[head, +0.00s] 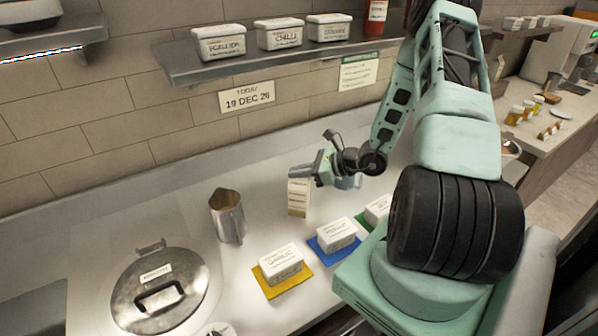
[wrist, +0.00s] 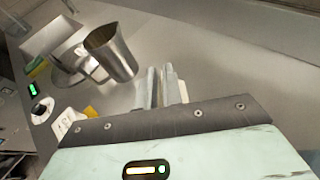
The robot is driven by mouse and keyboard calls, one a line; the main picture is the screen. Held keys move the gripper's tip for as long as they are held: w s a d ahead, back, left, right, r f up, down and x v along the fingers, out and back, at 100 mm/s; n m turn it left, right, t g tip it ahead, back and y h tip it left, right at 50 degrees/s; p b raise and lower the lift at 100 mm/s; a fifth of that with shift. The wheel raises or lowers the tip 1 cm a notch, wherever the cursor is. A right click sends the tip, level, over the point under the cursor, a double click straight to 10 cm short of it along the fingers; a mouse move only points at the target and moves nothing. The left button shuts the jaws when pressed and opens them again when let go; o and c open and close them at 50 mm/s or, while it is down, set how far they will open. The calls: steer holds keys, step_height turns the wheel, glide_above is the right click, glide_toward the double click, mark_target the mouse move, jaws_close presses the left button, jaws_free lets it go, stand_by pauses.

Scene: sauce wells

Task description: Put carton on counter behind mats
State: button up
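The carton (head: 298,198) is a small upright cream box with label bands, behind the mats and right of the steel pitcher. My gripper (head: 303,171) is at its top, with the fingers close together over its upper end. In the wrist view the fingers (wrist: 160,88) have a narrow gap, and a pale part of the carton (wrist: 184,93) shows beside them. The fingers appear shut on its top; the contact itself is hidden. Its base appears at or very near the counter (head: 160,222). The mats are yellow (head: 263,284), blue (head: 316,250) and green (head: 360,219).
White labelled tubs stand on the mats, including the garlic tub (head: 281,263). The steel pitcher (head: 228,216) stands left of the carton. A lidded round pot (head: 160,290) is at front left. A shelf (head: 270,62) with tubs overhangs the back wall. Counter behind the pitcher is clear.

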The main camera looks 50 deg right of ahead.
steer(key=shift+o, duration=1.2)
